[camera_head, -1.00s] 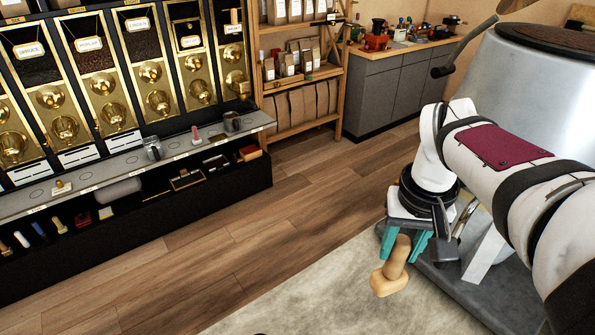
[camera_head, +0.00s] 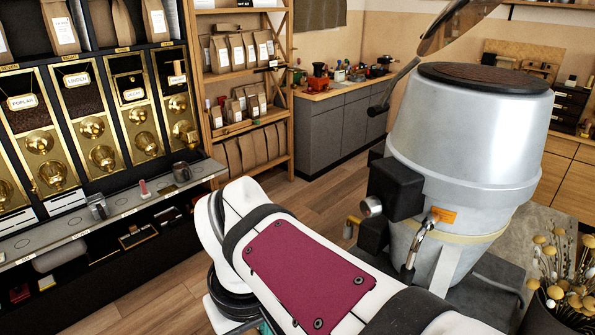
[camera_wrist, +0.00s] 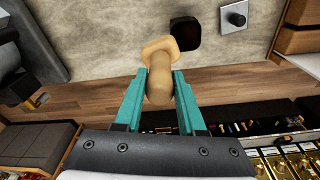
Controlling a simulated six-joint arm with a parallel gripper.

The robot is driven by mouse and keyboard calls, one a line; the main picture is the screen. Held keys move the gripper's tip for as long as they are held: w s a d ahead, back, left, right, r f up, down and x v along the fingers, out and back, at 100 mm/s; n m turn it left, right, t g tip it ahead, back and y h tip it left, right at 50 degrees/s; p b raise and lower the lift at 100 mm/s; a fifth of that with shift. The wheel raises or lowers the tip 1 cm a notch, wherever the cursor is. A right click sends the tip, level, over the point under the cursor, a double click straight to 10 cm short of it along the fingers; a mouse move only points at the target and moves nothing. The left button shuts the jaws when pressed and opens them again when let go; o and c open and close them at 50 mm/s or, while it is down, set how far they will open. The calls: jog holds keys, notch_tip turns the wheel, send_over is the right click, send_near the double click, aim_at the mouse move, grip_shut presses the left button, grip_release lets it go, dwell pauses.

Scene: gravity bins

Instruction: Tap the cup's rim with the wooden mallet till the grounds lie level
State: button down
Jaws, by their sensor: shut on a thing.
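The wooden mallet (camera_wrist: 160,88) is held between the two teal fingers of my gripper (camera_wrist: 160,76) in the wrist view, its wide pale head pointing away from the fingers. In the head view my gripper and the mallet are hidden behind my arm. Two cup-like vessels stand on the grey ledge under the bins: a silvery one (camera_head: 97,207) and a darker one (camera_head: 181,172). I cannot tell which is the task's cup, nor see grounds in either.
A large silver machine (camera_head: 470,130) with a brown top stands at right, close to my arm. Dried yellow flowers (camera_head: 560,285) are at lower right. Gold-framed bins (camera_head: 90,125) line the left. A grey cabinet (camera_head: 340,130) stands behind; wooden floor (camera_head: 165,290) is clear between.

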jog(key=s+a+n, duration=0.2)
jog(key=s+a, duration=0.2)
jog(key=s, duration=0.1)
jog(key=shift+s+n, duration=0.15)
jog(key=shift+n, duration=0.15)
jog(key=shift+d, duration=0.1)
jog(key=shift+f, duration=2.25)
notch_tip(320, 180, down, 9)
notch_tip(320, 180, up, 9)
dwell(0.4)
jog(key=shift+f, duration=0.15)
dwell(0.9)
